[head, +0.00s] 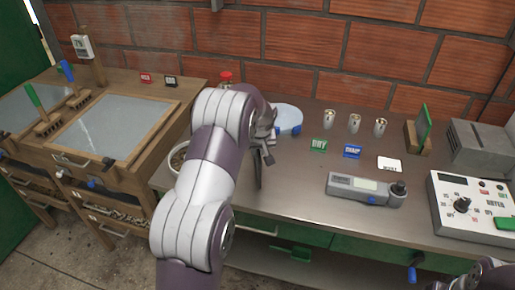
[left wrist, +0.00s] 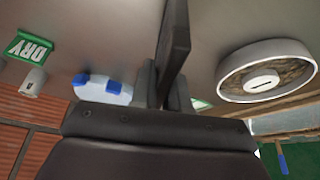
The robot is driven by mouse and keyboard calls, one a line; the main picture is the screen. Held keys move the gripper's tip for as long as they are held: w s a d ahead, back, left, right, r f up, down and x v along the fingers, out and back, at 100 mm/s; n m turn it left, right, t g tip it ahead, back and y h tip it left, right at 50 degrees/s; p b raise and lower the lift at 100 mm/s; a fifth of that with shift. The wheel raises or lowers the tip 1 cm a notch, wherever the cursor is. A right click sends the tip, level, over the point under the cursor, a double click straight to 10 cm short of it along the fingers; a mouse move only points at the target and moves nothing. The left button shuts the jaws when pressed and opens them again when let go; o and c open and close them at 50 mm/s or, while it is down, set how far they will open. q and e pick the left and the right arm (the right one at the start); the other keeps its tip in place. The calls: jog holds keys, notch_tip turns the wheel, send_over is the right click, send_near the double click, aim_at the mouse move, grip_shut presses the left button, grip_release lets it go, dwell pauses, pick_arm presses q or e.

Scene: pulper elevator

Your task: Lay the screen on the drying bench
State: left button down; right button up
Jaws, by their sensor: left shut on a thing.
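My left gripper (head: 264,150) is over the left part of the steel bench (head: 300,190), its arm coming in front of it. In the left wrist view, its fingers (left wrist: 163,88) are shut on a thin dark flat piece (left wrist: 175,40), seen nearly edge-on. That piece also shows in the head view (head: 258,172), hanging below the fingers. I cannot tell whether it is the screen. Two grey panels in wooden frames, one of them nearer (head: 105,122), lie on the wooden bench (head: 190,92) at left. My right gripper is out of view; only a bit of my arm shows at bottom right.
A round bowl (left wrist: 268,72) with brown contents and a pale dish (head: 287,116) with blue clips are near the gripper.

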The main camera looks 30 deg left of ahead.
pick_arm(q)
jog(key=shift+d, duration=0.1)
jog(key=shift+f, duration=0.1)
jog(key=c, duration=1.1)
grip_release()
jog(key=b+v, duration=0.1)
jog(key=v, duration=1.1)
jog(key=s+d+f+m+h, duration=0.1)
jog(key=s+d+f+m, duration=0.1)
jog(key=s, duration=0.6)
jog(key=s+d+f+m+g, duration=0.1)
jog(key=s+d+f+m, duration=0.2)
jog(key=s+d, duration=0.4)
jog(key=s+d+f+m+g+h, duration=0.1)
jog(key=s+d+f+m, duration=0.1)
jog(key=s+d, duration=0.3)
jog(key=shift+s+f+h, duration=0.1)
jog(key=shift+s+f, duration=0.2)
jog(key=shift+s, duration=0.35)
jog(key=shift+s+f+h, duration=0.1)
jog(key=shift+s+f, duration=0.15)
jog(key=shift+s, duration=0.45)
jog(key=shift+s+f+h, duration=0.1)
jog(key=shift+s+f, duration=0.2)
jog(key=shift+s, duration=0.35)
